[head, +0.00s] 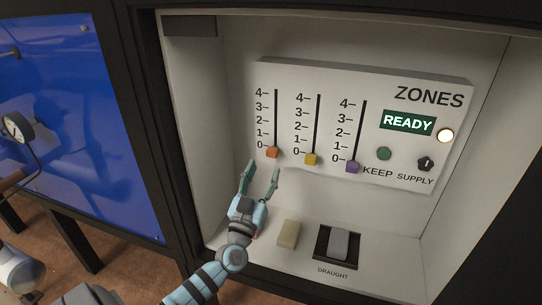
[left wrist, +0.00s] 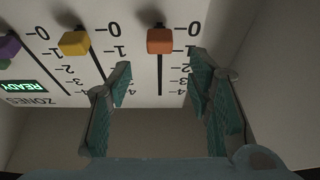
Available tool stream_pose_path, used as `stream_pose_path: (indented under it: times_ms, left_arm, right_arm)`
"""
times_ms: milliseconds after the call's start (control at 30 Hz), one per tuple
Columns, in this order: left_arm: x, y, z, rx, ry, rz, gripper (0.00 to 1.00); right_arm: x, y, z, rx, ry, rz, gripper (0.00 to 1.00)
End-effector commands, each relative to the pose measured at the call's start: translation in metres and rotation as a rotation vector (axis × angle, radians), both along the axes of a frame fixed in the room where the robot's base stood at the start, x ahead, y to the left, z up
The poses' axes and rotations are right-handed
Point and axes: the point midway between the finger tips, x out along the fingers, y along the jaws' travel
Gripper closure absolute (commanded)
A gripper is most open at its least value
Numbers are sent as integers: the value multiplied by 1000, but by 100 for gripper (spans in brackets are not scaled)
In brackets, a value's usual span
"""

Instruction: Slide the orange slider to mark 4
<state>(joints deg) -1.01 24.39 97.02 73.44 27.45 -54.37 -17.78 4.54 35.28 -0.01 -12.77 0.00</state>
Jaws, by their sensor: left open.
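The orange slider (head: 272,152) is a small block at the bottom of the leftmost slot on the white ZONES panel (head: 420,175), level with mark 0. The slot runs up to mark 4. My left gripper (head: 263,168) is open and empty, just below the orange slider, fingers pointing up at it. In the left wrist view the panel appears upside down, and the orange slider (left wrist: 160,41) lies beyond and between the two spread fingers (left wrist: 163,80), apart from both. My right gripper is not in view.
A yellow slider (head: 310,159) and a purple slider (head: 352,167) stand at 0 to the right. A lit READY display (head: 408,123), a green button (head: 384,153) and a dark knob (head: 426,163) follow. Below are a beige block (head: 288,233) and the DRAUGHT switch (head: 338,243).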

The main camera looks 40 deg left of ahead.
Motion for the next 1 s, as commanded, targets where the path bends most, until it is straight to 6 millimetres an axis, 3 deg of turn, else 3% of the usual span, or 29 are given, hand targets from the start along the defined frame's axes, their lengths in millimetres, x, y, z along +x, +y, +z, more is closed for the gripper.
stream_pose_path:
  times_ms: [100,300,633,900,1000]
  left_arm:
    - [27,10,11,1,-2,1,53]
    - [53,20,22,1,0,1,53]
    - [59,22,25,1,3,1,53]
    - [58,22,25,0,2,0,97]
    - [58,22,25,0,2,0,100]
  right_arm:
    - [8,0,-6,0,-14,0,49]
    - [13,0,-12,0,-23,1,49]
    - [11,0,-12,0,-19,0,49]
    - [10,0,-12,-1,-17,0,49]
    - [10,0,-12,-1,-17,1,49]
